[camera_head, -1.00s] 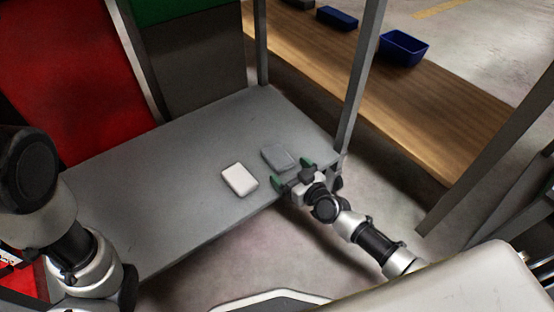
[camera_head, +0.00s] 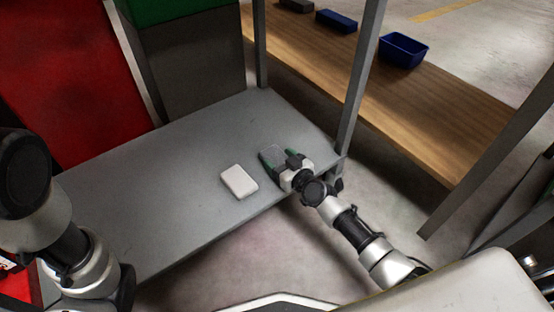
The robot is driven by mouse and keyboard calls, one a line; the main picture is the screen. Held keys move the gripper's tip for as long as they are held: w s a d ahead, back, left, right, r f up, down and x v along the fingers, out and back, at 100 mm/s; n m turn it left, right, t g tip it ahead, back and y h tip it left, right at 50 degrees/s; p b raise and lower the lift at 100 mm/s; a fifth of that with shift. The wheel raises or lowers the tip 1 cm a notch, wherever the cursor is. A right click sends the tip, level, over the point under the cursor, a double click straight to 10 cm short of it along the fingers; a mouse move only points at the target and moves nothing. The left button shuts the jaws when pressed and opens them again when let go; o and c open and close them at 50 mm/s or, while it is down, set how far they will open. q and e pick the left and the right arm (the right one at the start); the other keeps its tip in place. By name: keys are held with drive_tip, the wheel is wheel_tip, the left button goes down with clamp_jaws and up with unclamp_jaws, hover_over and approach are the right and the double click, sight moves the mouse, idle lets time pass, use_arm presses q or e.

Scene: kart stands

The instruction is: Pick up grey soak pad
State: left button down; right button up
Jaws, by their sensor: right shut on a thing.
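The grey soak pad (camera_head: 272,154) lies on the grey shelf (camera_head: 190,160) near its right end, and much of it is hidden by my gripper. My right gripper (camera_head: 277,158) is at the pad, its green-tipped fingers on either side of it, and it is shut on the pad. A white pad (camera_head: 239,181) lies flat on the shelf just left of my right gripper, apart from it. My left arm shows at the left edge, but its gripper is out of view.
Grey posts (camera_head: 357,85) rise at the shelf's right side. Beyond them a wooden bench (camera_head: 440,125) holds a blue bin (camera_head: 403,50), a blue block (camera_head: 336,21) and a dark block (camera_head: 297,5). The shelf's left part is clear.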

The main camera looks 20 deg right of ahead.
drive_tip(key=shift+c, duration=0.7)
